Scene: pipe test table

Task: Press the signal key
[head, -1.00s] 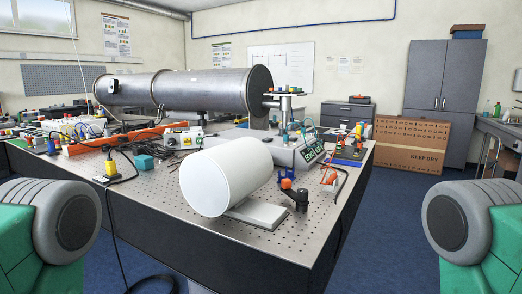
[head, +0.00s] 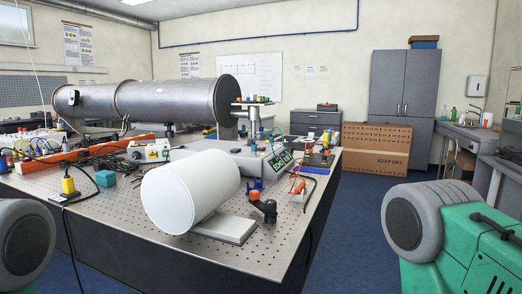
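I cannot pick out the signal key with certainty. A small black and orange piece with a short lever (head: 264,206) stands at the table's near right edge, beside a white cylinder (head: 190,193) on a flat base. A grey instrument box with green displays (head: 281,160) lies behind it. A smaller pale box with a knob (head: 150,151) stands further left. Small coloured parts on these are too small to read. Neither gripper shows; only grey and green parts of my own body appear at the lower left and lower right.
The perforated metal table (head: 262,240) has bare room at its near right. A long metal pipe (head: 165,99) stands across its back. A yellow plug block (head: 69,187) and loose cables lie on the left. A cardboard box (head: 375,149) and grey cabinet (head: 404,84) stand beyond the blue floor.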

